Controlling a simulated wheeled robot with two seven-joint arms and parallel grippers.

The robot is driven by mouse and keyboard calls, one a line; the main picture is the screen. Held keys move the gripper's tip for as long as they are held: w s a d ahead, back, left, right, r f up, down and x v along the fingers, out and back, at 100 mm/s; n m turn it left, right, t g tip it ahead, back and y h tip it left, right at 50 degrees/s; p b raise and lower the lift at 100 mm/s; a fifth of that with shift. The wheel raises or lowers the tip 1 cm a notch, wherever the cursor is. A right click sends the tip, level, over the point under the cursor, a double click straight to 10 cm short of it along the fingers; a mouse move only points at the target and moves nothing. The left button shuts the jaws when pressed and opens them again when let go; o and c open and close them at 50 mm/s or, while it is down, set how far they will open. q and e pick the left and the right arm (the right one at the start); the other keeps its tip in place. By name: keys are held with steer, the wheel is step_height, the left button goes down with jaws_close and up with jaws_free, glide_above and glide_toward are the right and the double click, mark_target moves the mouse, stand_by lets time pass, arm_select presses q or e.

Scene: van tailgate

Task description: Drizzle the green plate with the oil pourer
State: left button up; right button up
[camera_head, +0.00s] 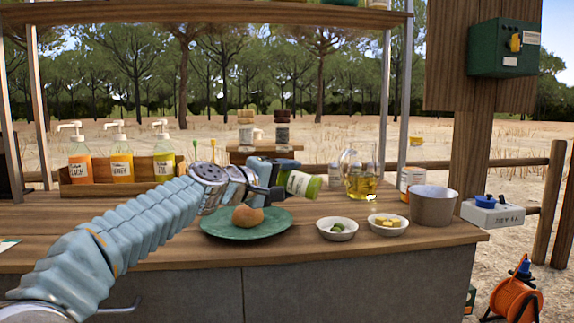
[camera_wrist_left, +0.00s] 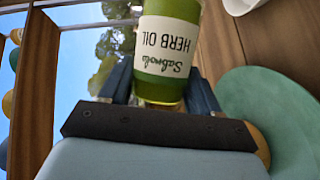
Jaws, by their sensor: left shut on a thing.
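The green plate (camera_head: 218,222) lies on the wooden counter with a round brown bun or potato (camera_head: 247,216) on it. My left gripper (camera_head: 281,180) is shut on the oil pourer (camera_head: 303,185), a green bottle with a white label, above the plate's right rear side. The pourer is tilted well over toward the right in the head view. In the left wrist view the pourer (camera_wrist_left: 166,45) sits between the fingers, its "Herb Oil" label upside down. The plate (camera_wrist_left: 270,110) shows at the right there. The pourer's spout is hidden, and I see no oil stream. My right gripper is out of view.
Two small white bowls (camera_head: 337,236) and a grey metal pot (camera_head: 433,207) stand right of the plate. A glass oil jug (camera_head: 361,180) stands behind the bowls. A wooden crate (camera_head: 110,188) of pump bottles is at the back left. The counter's front left is fairly clear.

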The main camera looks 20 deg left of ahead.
arm_select(q)
steer(key=shift+r+m+p, duration=0.3)
steer(key=shift+r+p, duration=0.05)
steer(key=r+m+p, duration=0.1)
steer(key=p, duration=0.3)
steer(key=d+r+m+g+y+p, duration=0.1)
steer(key=m+p, duration=0.1)
steer(key=p, duration=0.2)
steer(key=shift+d+r+y+p, duration=0.1)
steer(key=shift+r+y+p, duration=0.2)
steer(key=shift+p, duration=0.05)
steer(key=shift+a+m+y+p, duration=0.2)
steer(key=shift+m+y+p, duration=0.1)
steer(key=shift+m+p, duration=0.3)
steer(key=shift+a+f+m+g+b, duration=0.1)
steer(key=shift+f+m+g+b, duration=0.35)
steer(key=shift+b, duration=0.3)
steer(key=m+y, duration=0.1)
steer(key=a+m+y, duration=0.1)
steer(key=m, duration=0.1)
steer(key=shift+r+m+y, duration=0.2)
steer(key=shift+m+y, duration=0.05)
steer(key=shift+y, duration=0.15)
steer(key=shift+a+m+y+b, duration=0.3)
steer(key=shift+m+y+b, duration=0.1)
steer(key=shift+m, duration=0.2)
steer(key=shift+a+r+m, duration=0.1)
steer(key=shift+m, duration=0.2)
